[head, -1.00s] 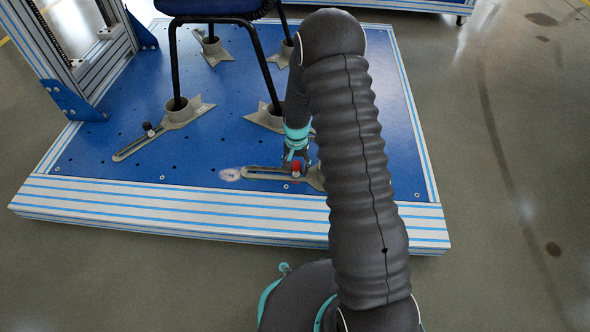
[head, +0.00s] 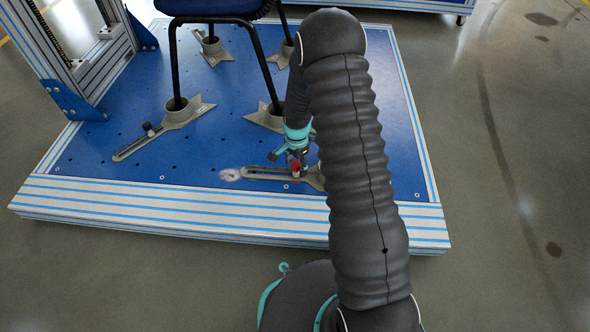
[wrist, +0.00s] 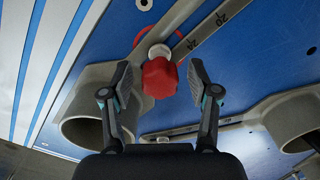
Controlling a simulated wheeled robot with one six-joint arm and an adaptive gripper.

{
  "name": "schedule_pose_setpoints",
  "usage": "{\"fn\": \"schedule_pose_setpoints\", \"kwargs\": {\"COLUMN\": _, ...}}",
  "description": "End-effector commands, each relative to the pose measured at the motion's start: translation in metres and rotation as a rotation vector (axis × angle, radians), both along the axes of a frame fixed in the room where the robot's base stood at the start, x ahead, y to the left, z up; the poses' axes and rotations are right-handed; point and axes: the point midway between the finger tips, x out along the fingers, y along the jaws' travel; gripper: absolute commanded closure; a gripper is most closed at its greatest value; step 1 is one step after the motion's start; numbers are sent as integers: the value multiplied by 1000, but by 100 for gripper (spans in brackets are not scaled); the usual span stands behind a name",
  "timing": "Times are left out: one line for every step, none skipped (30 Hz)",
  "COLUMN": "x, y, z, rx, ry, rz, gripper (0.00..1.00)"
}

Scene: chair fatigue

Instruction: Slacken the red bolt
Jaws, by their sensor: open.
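The red bolt (wrist: 159,78) has a lobed red head and sits on the slotted grey clamp (wrist: 200,38), with a pale washer-like part beside it. In the wrist view my gripper (wrist: 157,80) is open, with one finger pad on each side of the red head and a visible gap on both sides. In the head view the red bolt (head: 296,167) shows as a small red spot at the slotted clamp (head: 262,173). My gripper (head: 297,155) is right at it, and my arm hides part of the clamp's right end.
A blue platform (head: 200,155) with striped edges carries a chair (head: 215,8) whose legs stand in grey clamp cups. Another slotted clamp with a black knob (head: 149,129) lies left. A grey cup (wrist: 90,125) is close to the left finger. Floor around is clear.

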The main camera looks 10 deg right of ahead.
Motion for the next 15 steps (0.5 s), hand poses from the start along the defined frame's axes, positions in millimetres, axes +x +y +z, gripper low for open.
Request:
{"fn": "schedule_pose_setpoints", "kwargs": {"x": 0, "y": 0, "z": 0, "rx": 0, "ry": 0, "rz": -38, "gripper": 40}}
{"fn": "schedule_pose_setpoints", "kwargs": {"x": 0, "y": 0, "z": 0, "rx": 0, "ry": 0, "rz": -57, "gripper": 40}}
{"fn": "schedule_pose_setpoints", "kwargs": {"x": 0, "y": 0, "z": 0, "rx": 0, "ry": 0, "rz": -78, "gripper": 40}}
{"fn": "schedule_pose_setpoints", "kwargs": {"x": 0, "y": 0, "z": 0, "rx": 0, "ry": 0, "rz": -88, "gripper": 40}}
{"fn": "schedule_pose_setpoints", "kwargs": {"x": 0, "y": 0, "z": 0, "rx": 0, "ry": 0, "rz": -95, "gripper": 40}}
{"fn": "schedule_pose_setpoints", "kwargs": {"x": 0, "y": 0, "z": 0, "rx": 0, "ry": 1, "rz": -100, "gripper": 40}}
{"fn": "schedule_pose_setpoints", "kwargs": {"x": 0, "y": 0, "z": 0, "rx": 0, "ry": 1, "rz": -101, "gripper": 40}}
{"fn": "schedule_pose_setpoints", "kwargs": {"x": 0, "y": 0, "z": 0, "rx": 0, "ry": 1, "rz": -101, "gripper": 40}}
{"fn": "schedule_pose_setpoints", "kwargs": {"x": 0, "y": 0, "z": 0, "rx": 0, "ry": 1, "rz": -100, "gripper": 40}}
{"fn": "schedule_pose_setpoints", "kwargs": {"x": 0, "y": 0, "z": 0, "rx": 1, "ry": 0, "rz": -100, "gripper": 40}}
{"fn": "schedule_pose_setpoints", "kwargs": {"x": 0, "y": 0, "z": 0, "rx": 1, "ry": 0, "rz": -99, "gripper": 40}}
{"fn": "schedule_pose_setpoints", "kwargs": {"x": 0, "y": 0, "z": 0, "rx": 1, "ry": 0, "rz": -100, "gripper": 40}}
{"fn": "schedule_pose_setpoints", "kwargs": {"x": 0, "y": 0, "z": 0, "rx": 1, "ry": 0, "rz": -104, "gripper": 40}}
{"fn": "schedule_pose_setpoints", "kwargs": {"x": 0, "y": 0, "z": 0, "rx": 1, "ry": 0, "rz": -113, "gripper": 40}}
{"fn": "schedule_pose_setpoints", "kwargs": {"x": 0, "y": 0, "z": 0, "rx": 0, "ry": -1, "rz": -136, "gripper": 40}}
